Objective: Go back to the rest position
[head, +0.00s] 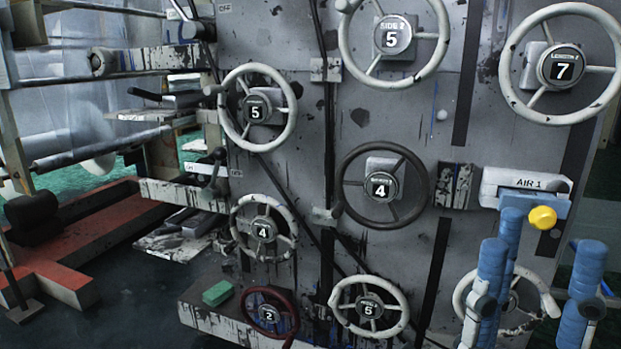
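My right gripper (548,250) shows at the lower right. Its two blue padded fingers point upward and stand well apart, with nothing seen held between them. They are in front of a white handwheel (462,297) at the lower right and partly hide it. A yellow knob (542,217) shows just above the gap between the fingertips, below the white AIR 1 box (525,184). I cannot tell whether the fingers touch anything. My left gripper is not in view.
A grey panel (300,205) carries several handwheels, including a dark one (347,183) and a red one (292,312). A green block (217,293) lies on a ledge at the lower left. Rails and an orange-red base (95,225) stand at left. Dark floor (120,310) looks clear.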

